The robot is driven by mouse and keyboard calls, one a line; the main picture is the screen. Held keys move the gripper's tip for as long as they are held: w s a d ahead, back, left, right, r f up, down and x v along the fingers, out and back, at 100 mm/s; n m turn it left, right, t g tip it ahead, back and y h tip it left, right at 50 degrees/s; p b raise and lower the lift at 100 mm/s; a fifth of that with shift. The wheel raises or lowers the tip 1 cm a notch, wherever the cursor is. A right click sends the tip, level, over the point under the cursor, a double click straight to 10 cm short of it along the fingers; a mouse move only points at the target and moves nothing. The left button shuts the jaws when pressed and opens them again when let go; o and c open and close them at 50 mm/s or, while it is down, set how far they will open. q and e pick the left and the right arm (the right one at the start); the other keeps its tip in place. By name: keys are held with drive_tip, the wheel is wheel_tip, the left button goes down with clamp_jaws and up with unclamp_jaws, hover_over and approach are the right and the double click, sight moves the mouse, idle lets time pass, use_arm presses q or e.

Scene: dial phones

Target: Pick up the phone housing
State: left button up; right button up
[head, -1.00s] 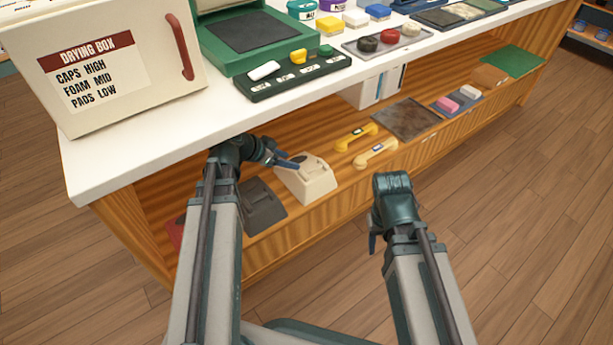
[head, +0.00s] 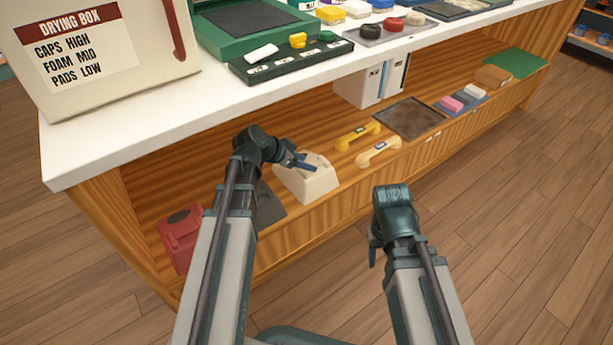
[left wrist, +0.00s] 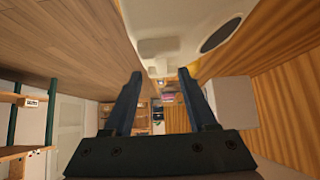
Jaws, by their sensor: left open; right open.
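A cream phone housing (head: 312,184) stands on the wooden shelf under the white counter. My left gripper (head: 304,162) is open at the upper left of this housing in the head view, its fingers overlapping the housing's top. A red housing (head: 181,238) and a dark grey one (head: 270,206), partly behind my left arm, are also on the shelf. My right gripper (head: 374,246) is open and empty in front of the shelf.
Yellow (head: 357,136) and cream (head: 378,152) handsets lie right of the cream housing, with a dark mat (head: 410,118) beyond. A white box (head: 365,88) stands behind. The counter edge (head: 240,112) overhangs the shelf.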

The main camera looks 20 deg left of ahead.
use_arm(q)
drive_tip(key=b+x, duration=0.1)
drive_tip(key=x, duration=0.2)
drive_tip(key=shift+w+a+f+b, duration=0.1)
drive_tip(key=shift+f+b, duration=0.2)
drive_tip(key=shift+b, duration=0.1)
drive_tip(key=shift+r, duration=0.1)
clamp_jaws()
idle(0.9)
